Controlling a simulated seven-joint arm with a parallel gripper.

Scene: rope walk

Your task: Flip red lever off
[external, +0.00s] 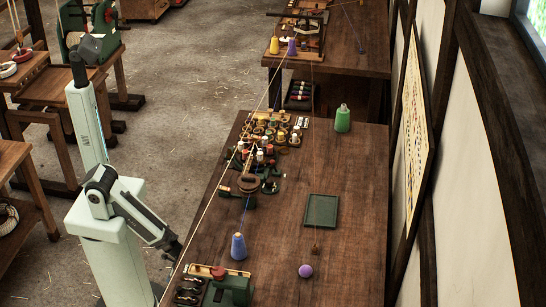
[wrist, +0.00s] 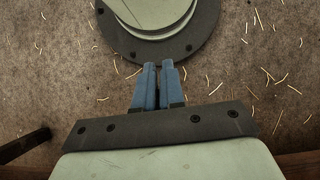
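A small red part (external: 217,272), which looks like the red lever, sits on top of the green machine (external: 236,291) at the near left edge of the long wooden table (external: 345,265). Its exact tilt is too small to tell. My gripper (external: 174,250) hangs low beside the table's left edge, up and left of the green machine in the external view and apart from it. In the wrist view, the two blue fingers of my gripper (wrist: 165,66) are close together with nothing between them. The red part is not in the wrist view.
A blue-purple cone (external: 238,247), a purple ball (external: 306,271) and a green tray (external: 321,210) are on the table. Several dark hooks (external: 188,290) lie left of the machine. A rope (external: 215,190) runs along the table's left side. Straw-strewn floor (wrist: 60,70) lies below my gripper.

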